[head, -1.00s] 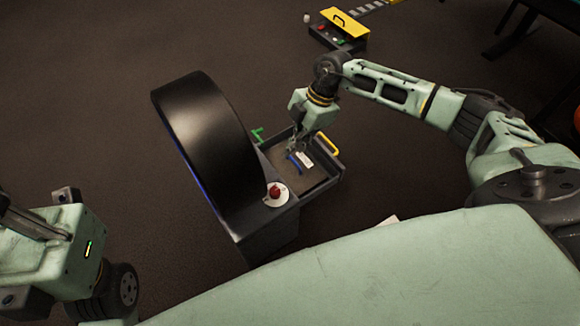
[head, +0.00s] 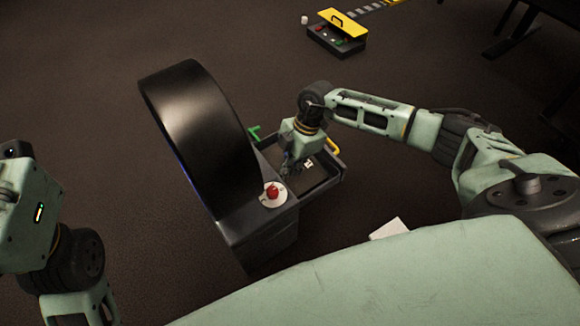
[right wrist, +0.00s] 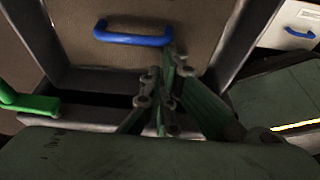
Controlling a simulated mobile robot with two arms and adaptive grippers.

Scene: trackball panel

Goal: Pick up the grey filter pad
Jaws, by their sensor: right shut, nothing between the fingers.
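The grey filter pad (head: 322,172) lies in the dark open tray (head: 331,182) of the machine. In the right wrist view the pad (right wrist: 190,18) is a flat grey-brown panel with a blue handle (right wrist: 133,40) near its edge. My right gripper (head: 291,165) is over the tray and partly covers the pad. In the right wrist view its fingers (right wrist: 165,80) are shut and empty, just beside the right end of the blue handle. I cannot tell whether they touch it. My left arm shows at the left of the head view, but its gripper does not.
The black curved machine (head: 200,130) rises left of the tray. A red button (head: 272,191) is in front, a green lever (head: 254,133) behind. A white pad (head: 390,228) with a blue handle lies to the right. A yellow-lidded box (head: 338,35) stands far off on open floor.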

